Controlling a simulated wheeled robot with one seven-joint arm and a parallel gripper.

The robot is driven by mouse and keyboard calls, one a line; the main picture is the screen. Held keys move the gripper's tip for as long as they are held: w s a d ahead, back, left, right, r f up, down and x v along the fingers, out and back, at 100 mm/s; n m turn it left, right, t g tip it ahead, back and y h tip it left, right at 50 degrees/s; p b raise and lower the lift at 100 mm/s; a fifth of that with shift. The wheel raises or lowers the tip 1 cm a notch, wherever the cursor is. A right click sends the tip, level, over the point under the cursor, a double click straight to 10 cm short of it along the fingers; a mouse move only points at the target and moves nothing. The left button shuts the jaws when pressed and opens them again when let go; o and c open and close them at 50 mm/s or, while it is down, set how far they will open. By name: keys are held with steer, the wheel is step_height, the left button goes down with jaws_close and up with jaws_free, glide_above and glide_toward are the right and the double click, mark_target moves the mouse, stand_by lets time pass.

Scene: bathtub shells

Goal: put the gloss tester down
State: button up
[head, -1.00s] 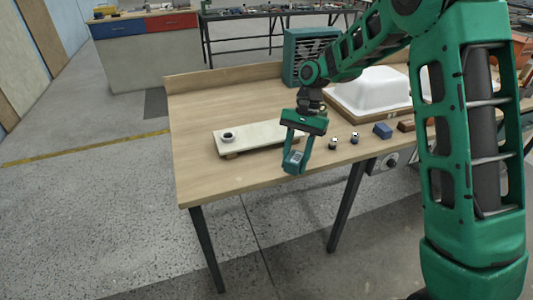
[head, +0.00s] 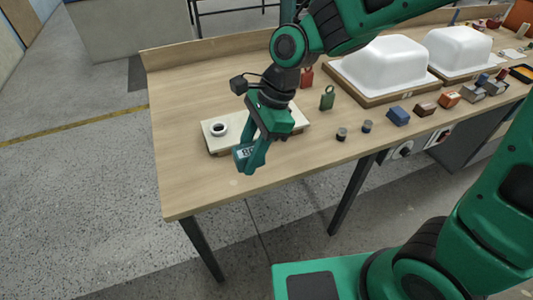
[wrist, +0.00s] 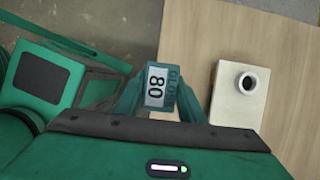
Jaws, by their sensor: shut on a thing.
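The gloss tester (head: 242,154) is a small teal block with a pale display. The display reads 80 in the wrist view (wrist: 156,86). My gripper (head: 252,158) is shut on it, with one finger on each side in the wrist view (wrist: 160,100). In the head view they are over the front of the wooden table (head: 195,187), by the near side of a pale board (head: 208,142). I cannot tell whether the tester touches the table. The board, with a small dark-centred white ring (head: 219,129) on it, lies right of the tester in the wrist view (wrist: 235,108).
Two white tub shells (head: 385,65) stand on wooden bases at the back right. Small dark cylinders (head: 342,134), a blue block (head: 398,116) and several other blocks line the front right. A green tagged item (head: 327,98) stands behind my gripper. The table's left front is bare.

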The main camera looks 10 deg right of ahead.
steer(key=w+d+f, duration=0.1)
steer(key=w, duration=0.1)
steer(key=w+d+f, duration=0.2)
steer(key=w, duration=0.1)
steer(key=w+d+f, duration=0.2)
steer(key=shift+w+f, duration=0.25)
step_height(320, 180, down, 4)
steer(key=shift+f, duration=0.1)
steer(key=o, duration=0.9)
steer(key=shift+o, duration=0.2)
steer(key=v, duration=1.2)
